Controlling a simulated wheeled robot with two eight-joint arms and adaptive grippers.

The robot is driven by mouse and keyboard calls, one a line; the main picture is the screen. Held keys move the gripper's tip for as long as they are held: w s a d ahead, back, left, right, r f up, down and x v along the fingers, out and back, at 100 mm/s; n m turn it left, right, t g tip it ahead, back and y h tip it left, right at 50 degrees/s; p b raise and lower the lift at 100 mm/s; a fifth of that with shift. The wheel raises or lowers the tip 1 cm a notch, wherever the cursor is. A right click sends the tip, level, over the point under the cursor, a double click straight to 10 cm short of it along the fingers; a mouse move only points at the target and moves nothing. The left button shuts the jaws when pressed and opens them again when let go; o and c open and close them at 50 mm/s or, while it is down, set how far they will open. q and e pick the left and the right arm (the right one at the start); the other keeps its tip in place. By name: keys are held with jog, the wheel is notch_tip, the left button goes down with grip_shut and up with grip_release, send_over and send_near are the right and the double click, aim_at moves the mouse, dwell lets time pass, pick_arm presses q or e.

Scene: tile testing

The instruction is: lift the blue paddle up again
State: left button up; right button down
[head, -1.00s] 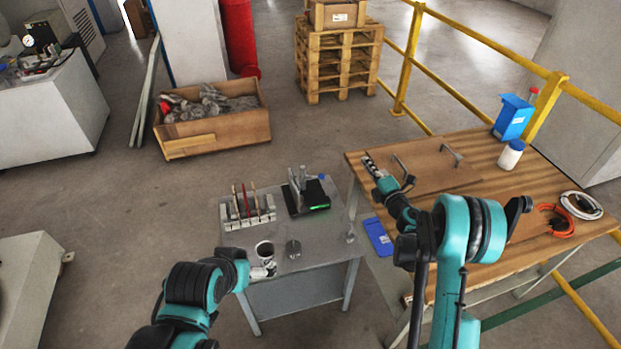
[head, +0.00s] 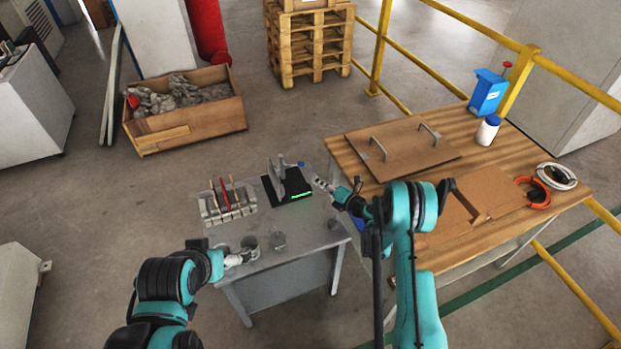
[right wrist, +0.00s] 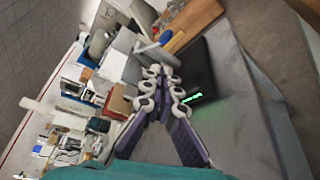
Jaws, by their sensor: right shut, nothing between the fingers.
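The blue paddle (head: 301,164) is a small blue tip at the right of the black tester (head: 296,188) with a green display, on the grey table. In the right wrist view the blue paddle (right wrist: 166,36) shows beyond my fingertips. My right gripper (head: 318,183) is shut and empty, close to the tester's right side, a little below the paddle in the picture; it also shows in the right wrist view (right wrist: 160,72). I cannot tell whether it touches the paddle. My left gripper (head: 234,260) is at the front left of the grey table beside a cup (head: 250,243); its jaws are too small to read.
The wooden table (head: 480,165) at the right holds a board with handles (head: 400,148), a white bottle (head: 488,130) and coiled cables (head: 535,192).

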aim_at(290, 165)
jog(key=b+x, duration=0.2)
jog(key=x, duration=0.7)
jog(key=shift+b, duration=0.35)
jog(key=shift+r+n+h, duration=0.2)
jog(key=shift+n+h, duration=0.1)
jog(key=shift+n, duration=0.3)
jog(key=shift+d+r+n+h+p, duration=0.1)
jog(key=shift+r+n+h+p, duration=0.05)
jog(key=shift+n+h+p, duration=0.15)
